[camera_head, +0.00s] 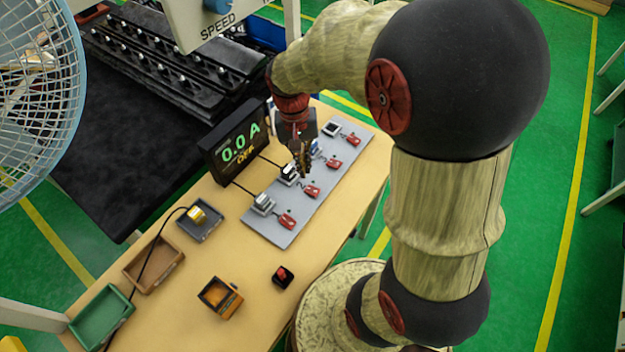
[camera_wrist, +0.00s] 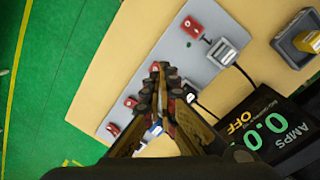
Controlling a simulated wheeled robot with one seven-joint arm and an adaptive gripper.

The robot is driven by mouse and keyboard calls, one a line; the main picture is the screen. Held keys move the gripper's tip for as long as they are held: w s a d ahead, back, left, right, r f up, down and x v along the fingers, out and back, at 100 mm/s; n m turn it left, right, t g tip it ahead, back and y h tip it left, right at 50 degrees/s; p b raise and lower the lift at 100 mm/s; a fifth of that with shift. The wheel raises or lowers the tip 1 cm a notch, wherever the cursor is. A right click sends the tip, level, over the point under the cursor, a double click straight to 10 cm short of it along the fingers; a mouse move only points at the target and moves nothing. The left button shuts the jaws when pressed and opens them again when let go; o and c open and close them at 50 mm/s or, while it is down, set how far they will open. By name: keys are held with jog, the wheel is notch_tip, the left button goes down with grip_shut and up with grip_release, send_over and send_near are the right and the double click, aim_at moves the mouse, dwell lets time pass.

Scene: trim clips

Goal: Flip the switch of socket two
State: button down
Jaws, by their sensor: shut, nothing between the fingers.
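A grey panel (camera_head: 270,228) carries a row of sockets, each with a red switch beside it. The nearest socket (camera_head: 263,203) has its switch (camera_head: 287,220) in clear view. The second socket from the near end (camera_head: 289,173) has its red switch (camera_head: 312,190) just in front of my gripper (camera_head: 303,172). My gripper is shut and empty, pointing down over the panel. In the wrist view my fingertips (camera_wrist: 158,70) lie over the panel and cover most of that second switch. I cannot tell whether they touch it. No socket numbers are readable.
A display (camera_head: 238,145) reads 0.0 A and OFF behind the panel. Brown (camera_head: 155,265) and green (camera_head: 100,315) trays, an orange box (camera_head: 220,297) and a small red-topped block (camera_head: 283,276) stand nearby.

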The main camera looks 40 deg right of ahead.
aim_at(314, 189)
jog(key=w+d+f+m, duration=0.25)
jog(key=w+m, duration=0.25)
jog(key=m, duration=0.3)
jog(key=shift+g, duration=0.4)
jog(key=s+f, duration=0.1)
jog(key=f, duration=0.3)
jog(key=d+f+b, duration=0.1)
jog(key=f, duration=0.3)
jog(key=s+f+b, duration=0.1)
jog(key=f, duration=0.4)
jog(key=shift+s+d, duration=0.35)
jog(key=shift+d, duration=0.05)
jog(key=shift+s+f, duration=0.1)
jog(key=shift+f, duration=0.05)
